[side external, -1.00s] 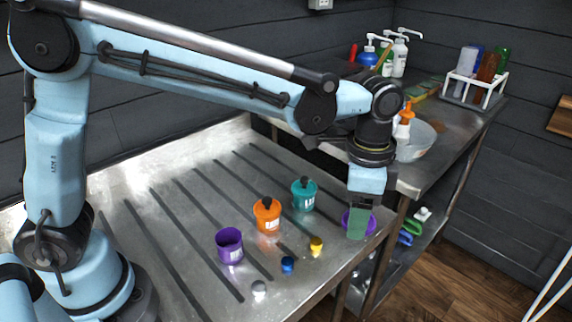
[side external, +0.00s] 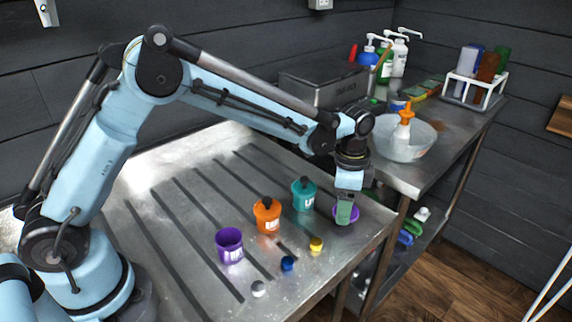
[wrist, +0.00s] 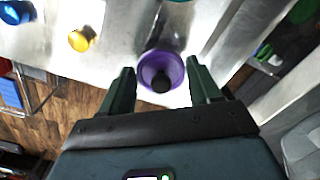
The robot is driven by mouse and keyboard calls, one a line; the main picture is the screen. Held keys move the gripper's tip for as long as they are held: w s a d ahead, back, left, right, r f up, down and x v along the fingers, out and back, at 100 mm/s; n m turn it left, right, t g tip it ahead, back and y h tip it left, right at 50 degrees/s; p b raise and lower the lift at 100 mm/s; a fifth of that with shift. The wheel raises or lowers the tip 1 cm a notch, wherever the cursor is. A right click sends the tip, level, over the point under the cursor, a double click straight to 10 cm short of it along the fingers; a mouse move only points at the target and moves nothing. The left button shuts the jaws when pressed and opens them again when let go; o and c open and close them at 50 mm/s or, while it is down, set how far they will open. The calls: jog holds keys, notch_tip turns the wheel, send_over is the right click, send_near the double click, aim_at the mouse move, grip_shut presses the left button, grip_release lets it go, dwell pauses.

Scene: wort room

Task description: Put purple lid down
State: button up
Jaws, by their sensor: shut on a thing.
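The purple lid (side external: 352,218) has a dark round knob and is at the right edge of the grooved metal table (side external: 190,150). My gripper (side external: 345,216) points down and is shut on the lid; in the side view a finger covers part of it. In the wrist view the purple lid (wrist: 162,66) sits between the two dark fingers (wrist: 160,85), knob towards me. I cannot tell if the lid touches the table. The open purple pot (side external: 229,246) stands upright without a lid, left of my gripper.
An orange pot (side external: 266,216) and a teal pot (side external: 303,195), both with dark knobs on top, stand between. Small yellow (side external: 316,244), blue (side external: 287,264) and white (side external: 258,289) pieces lie in front. A bowl (side external: 403,143) stands on the counter behind.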

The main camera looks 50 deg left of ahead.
jog(key=shift+f, duration=0.95)
jog(key=shift+f, duration=0.2)
jog(key=o, duration=1)
jog(key=shift+o, duration=0.2)
jog(key=shift+r, duration=0.15)
